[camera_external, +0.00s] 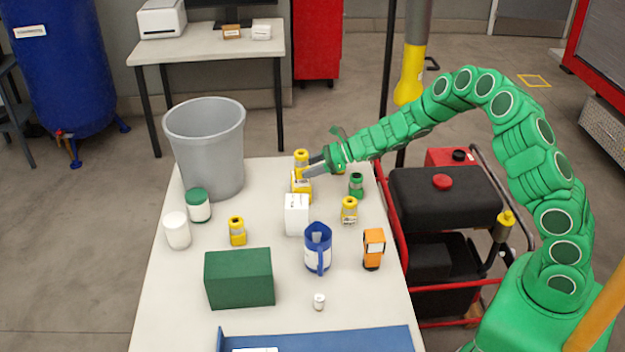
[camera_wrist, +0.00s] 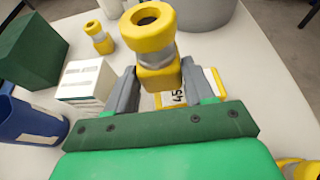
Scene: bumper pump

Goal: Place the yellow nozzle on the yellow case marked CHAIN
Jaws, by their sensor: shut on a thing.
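My gripper (camera_external: 308,168) is shut on a yellow nozzle with a grey middle band (camera_external: 301,158), held upright. In the wrist view the nozzle (camera_wrist: 153,40) stands between the two grey fingers (camera_wrist: 158,88), its open top facing up. A yellow case (camera_external: 302,184) is directly below the nozzle in the outside view. In the wrist view part of the case's white top label and yellow edge (camera_wrist: 218,82) shows under the fingers. I cannot read CHAIN on it. Whether the nozzle touches the case or hangs just above it, I cannot tell.
A white box (camera_external: 297,214) stands close in front of the case. The grey bin (camera_external: 205,145) is left. Similar yellow nozzles (camera_external: 237,231) (camera_external: 349,210), a green one (camera_external: 356,184), a blue jug (camera_external: 318,248) and a green box (camera_external: 239,278) stand on the table (camera_external: 190,320).

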